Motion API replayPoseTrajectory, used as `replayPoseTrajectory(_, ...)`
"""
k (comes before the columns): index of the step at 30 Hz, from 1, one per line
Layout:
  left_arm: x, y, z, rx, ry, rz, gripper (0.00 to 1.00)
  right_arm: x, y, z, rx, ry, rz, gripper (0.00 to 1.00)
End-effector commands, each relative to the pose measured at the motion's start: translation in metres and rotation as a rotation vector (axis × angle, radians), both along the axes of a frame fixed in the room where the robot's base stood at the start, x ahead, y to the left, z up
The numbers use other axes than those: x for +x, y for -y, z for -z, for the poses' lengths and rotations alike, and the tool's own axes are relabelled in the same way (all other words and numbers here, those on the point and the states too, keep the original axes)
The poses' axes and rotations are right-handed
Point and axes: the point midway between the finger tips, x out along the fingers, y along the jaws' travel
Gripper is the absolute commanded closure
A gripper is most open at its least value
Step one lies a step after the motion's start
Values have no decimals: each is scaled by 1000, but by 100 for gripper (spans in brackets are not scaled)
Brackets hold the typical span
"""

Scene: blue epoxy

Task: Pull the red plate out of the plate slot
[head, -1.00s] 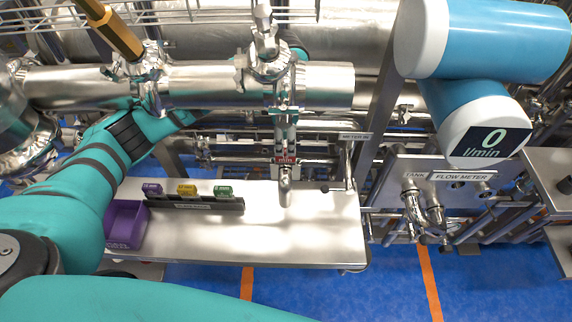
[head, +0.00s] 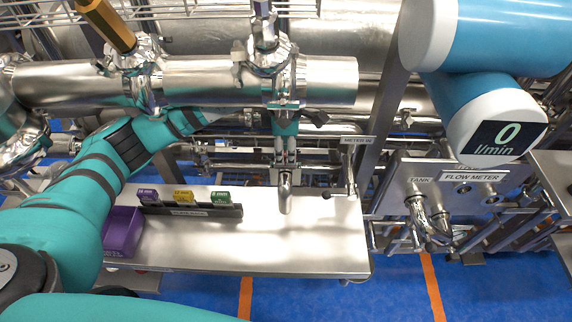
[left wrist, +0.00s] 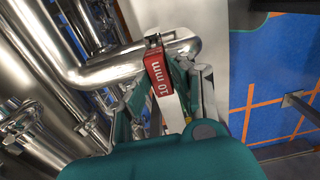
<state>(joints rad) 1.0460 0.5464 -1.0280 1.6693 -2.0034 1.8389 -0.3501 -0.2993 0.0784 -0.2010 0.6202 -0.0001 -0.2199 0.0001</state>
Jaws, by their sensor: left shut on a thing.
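The red plate (left wrist: 158,74), marked "10 mm", stands between the fingers of my left gripper (left wrist: 162,90) in the left wrist view. The gripper is shut on it. In the head view my left arm passes behind the large steel pipe, and the left gripper (head: 285,150) comes down below it at the small vertical fitting. There the gripper covers the plate. The slot is hidden behind the fingers, so I cannot tell how deep the plate sits in it. My right gripper is out of view.
A steel shelf (head: 270,235) holds a rack (head: 190,210) with purple, yellow and green plates, and a purple bin (head: 122,232) at its left. The large pipe (head: 215,82) crosses above. The flow meter panel (head: 460,185) stands at the right.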

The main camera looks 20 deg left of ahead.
Motion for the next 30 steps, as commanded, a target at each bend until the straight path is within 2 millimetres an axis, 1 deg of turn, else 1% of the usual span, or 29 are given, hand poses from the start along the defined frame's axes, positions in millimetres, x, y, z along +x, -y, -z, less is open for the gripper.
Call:
replayPoseTrajectory(11, 0, 0, -1, 0, 0, 0, 100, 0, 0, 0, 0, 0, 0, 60)
replayPoseTrajectory(30, 0, 0, -17, 0, 1, -1, 100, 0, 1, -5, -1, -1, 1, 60)
